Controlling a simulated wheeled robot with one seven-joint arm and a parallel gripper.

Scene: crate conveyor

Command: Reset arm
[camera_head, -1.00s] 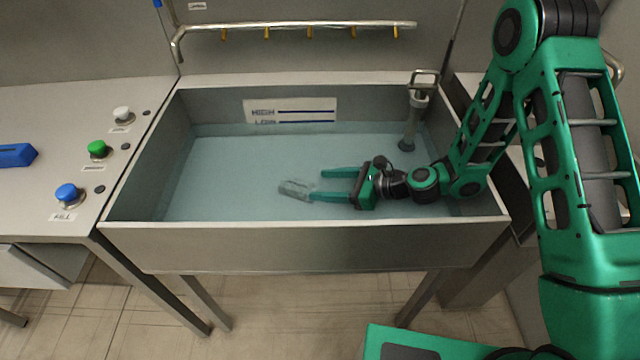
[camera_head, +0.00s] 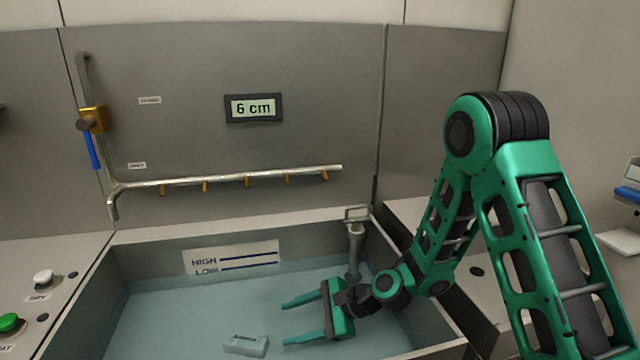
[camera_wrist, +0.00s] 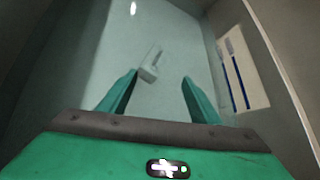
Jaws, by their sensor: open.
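My gripper (camera_head: 284,322) is open and empty over the water in the steel basin (camera_head: 70,312), on its right side, with its fingers pointing left. A small grey, translucent-looking block (camera_head: 246,345) lies in the basin, left of the fingertips and apart from them. In the wrist view the block (camera_wrist: 151,64) shows beyond and between the two open fingers (camera_wrist: 158,92), touching neither. I cannot tell how deep the block sits in the water.
A display (camera_head: 253,107) on the back wall reads 6 cm. A pipe (camera_head: 235,180) with several nozzles and a blue-handled valve (camera_head: 92,145) run above the basin. A HIGH/LOW label (camera_head: 232,257) marks the inner wall. An upright drain fitting (camera_head: 355,250) stands behind my gripper. White (camera_head: 42,277) and green (camera_head: 8,322) buttons are at left.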

